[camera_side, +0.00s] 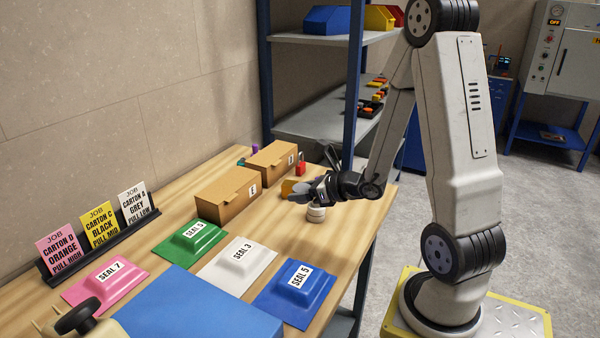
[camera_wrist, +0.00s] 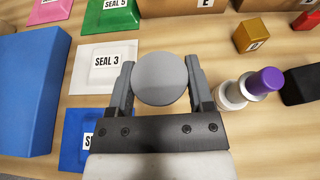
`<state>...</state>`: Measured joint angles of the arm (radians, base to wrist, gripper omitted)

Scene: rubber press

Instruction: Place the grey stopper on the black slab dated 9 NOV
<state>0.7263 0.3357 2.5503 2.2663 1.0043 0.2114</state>
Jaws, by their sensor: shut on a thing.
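In the wrist view, the grey stopper (camera_wrist: 162,78) shows as a round grey disc between the two fingers of my gripper (camera_wrist: 161,88), which is shut on it. In the side view, my gripper (camera_side: 308,192) is low over the far right part of the table, right of the cartons; its grip is hard to make out there. A black block (camera_wrist: 302,85) is partly in view at the right edge of the wrist view. I see no 9 NOV date on it. No slab with that date can be read in either view.
A pale round piece (camera_side: 316,213) shows just below my gripper. In the wrist view, a purple-topped piece (camera_wrist: 266,80) and pale pieces (camera_wrist: 229,95) are close to the right finger. A gold block (camera_wrist: 252,36), cartons (camera_side: 227,194) and coloured seal pads (camera_side: 238,262) stand around.

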